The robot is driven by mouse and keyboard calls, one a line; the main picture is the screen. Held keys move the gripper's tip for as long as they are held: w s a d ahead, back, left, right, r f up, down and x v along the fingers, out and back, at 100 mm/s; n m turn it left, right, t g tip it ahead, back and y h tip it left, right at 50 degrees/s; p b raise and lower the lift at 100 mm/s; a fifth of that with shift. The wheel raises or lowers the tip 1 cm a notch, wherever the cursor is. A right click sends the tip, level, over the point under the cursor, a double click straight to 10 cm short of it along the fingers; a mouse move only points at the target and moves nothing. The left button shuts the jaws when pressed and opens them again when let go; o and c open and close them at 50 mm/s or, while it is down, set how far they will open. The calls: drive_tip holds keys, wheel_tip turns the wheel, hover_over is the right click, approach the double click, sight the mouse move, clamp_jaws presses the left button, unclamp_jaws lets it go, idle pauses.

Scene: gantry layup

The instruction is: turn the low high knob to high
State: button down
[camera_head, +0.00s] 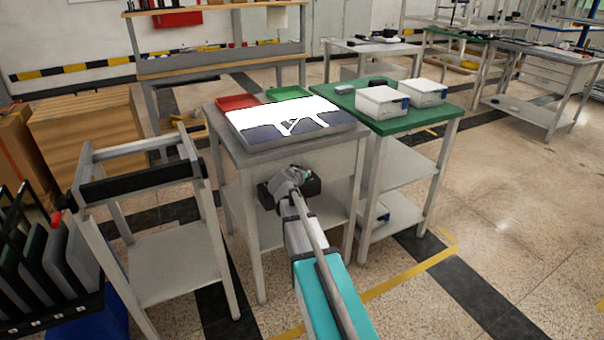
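I cannot make out the low high knob in the head view. A flat slanted panel (345,121) with a bright white top and dark blue-grey patches lies on a grey table (238,150). No knob or marking on it is legible at this size. My arm reaches up from the bottom centre, and its end with my gripper (290,184) is in front of the grey table, below the tabletop in the picture. The wrist and dark parts there overlap, so the fingers cannot be told apart.
Red (238,102) and green (286,94) trays lie behind the panel. A green-topped table (400,126) on the right carries two white boxes (382,102) with blue parts. A grey metal frame stand (180,262) is at left. Open floor (510,190) lies to the right.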

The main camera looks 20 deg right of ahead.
drive_tip(key=shift+c, duration=1.9)
unclamp_jaws()
drive_tip(key=shift+f, duration=0.1)
drive_tip(key=shift+n+t+y, duration=0.5)
drive_tip(key=shift+n, duration=0.1)
drive_tip(key=shift+n+y, duration=0.5)
drive_tip(key=shift+y, duration=0.1)
drive_tip(key=shift+n+t+y, duration=0.7)
drive_tip(key=shift+n+t, duration=0.1)
drive_tip(key=shift+n+t+y, duration=0.5)
drive_tip(key=shift+n+y, duration=1.6)
drive_tip(key=shift+y, duration=0.3)
drive_tip(key=shift+d+n+y, duration=0.1)
drive_tip(key=shift+n+y, duration=0.4)
drive_tip(key=shift+y, duration=0.1)
